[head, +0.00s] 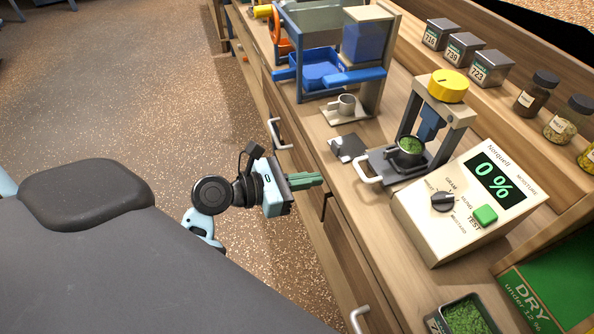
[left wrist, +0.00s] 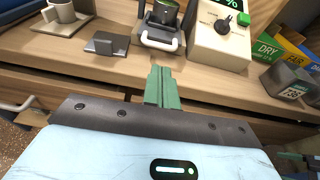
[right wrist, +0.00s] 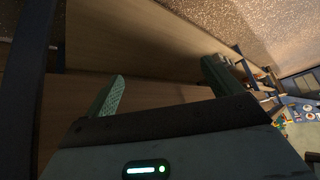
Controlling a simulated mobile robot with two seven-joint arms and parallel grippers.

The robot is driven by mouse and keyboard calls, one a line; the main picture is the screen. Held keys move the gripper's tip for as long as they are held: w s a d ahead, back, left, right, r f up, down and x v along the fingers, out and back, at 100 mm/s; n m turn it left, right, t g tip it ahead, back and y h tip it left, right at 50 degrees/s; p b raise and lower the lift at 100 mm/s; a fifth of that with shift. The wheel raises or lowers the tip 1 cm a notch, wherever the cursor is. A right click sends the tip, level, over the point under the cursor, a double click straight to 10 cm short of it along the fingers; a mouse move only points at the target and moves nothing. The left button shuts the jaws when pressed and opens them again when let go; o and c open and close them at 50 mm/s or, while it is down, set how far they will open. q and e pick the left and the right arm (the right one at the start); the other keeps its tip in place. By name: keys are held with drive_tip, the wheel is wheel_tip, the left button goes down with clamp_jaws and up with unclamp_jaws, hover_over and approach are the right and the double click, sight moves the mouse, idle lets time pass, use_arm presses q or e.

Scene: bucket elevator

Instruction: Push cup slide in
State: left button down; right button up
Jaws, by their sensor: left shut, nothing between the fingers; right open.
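The cup slide (head: 384,166) is a dark plate with a white handle at the foot of the press (head: 438,110) with the yellow knob. Its front end sticks out toward the bench's front edge. A dark metal cup (head: 409,158) filled with green grains sits on it. In the left wrist view the slide's white handle (left wrist: 160,41) is straight ahead of the fingers. My left gripper (head: 318,180) is shut and empty, in front of the bench edge and apart from the handle. My right gripper (right wrist: 163,85) is open and empty, facing wooden panels in the right wrist view.
The moisture meter (head: 470,200), reading 0%, stands right of the press. A small grey plate (head: 348,148) lies left of the slide, with a metal mug (head: 345,105) beyond it. Drawer handles (head: 278,134) stick out from the bench front. The floor at left is clear.

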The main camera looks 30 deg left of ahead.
sight(362, 171)
use_arm(q)
drive_tip(key=x, duration=0.9)
drive_tip(key=shift+r+b, duration=0.1)
drive_tip(key=shift+b, duration=0.25)
use_arm(e)
drive_tip(key=shift+f, duration=0.3)
use_arm(q)
drive_tip(key=shift+w+d+r+p, duration=0.15)
drive_tip(key=shift+w+d+p, duration=0.2)
drive_tip(key=shift+w, duration=0.1)
drive_tip(key=shift+r+p+x, duration=0.15)
drive_tip(key=shift+p+x, duration=0.15)
drive_tip(key=shift+x, duration=0.3)
drive_tip(key=shift+r+p+x, duration=0.15)
drive_tip(key=shift+p+x, duration=0.1)
drive_tip(key=shift+x, duration=0.35)
use_arm(e)
drive_tip(key=shift+w+r, duration=0.1)
drive_tip(key=shift+r, duration=0.75)
use_arm(q)
drive_tip(key=shift+d+r, duration=0.1)
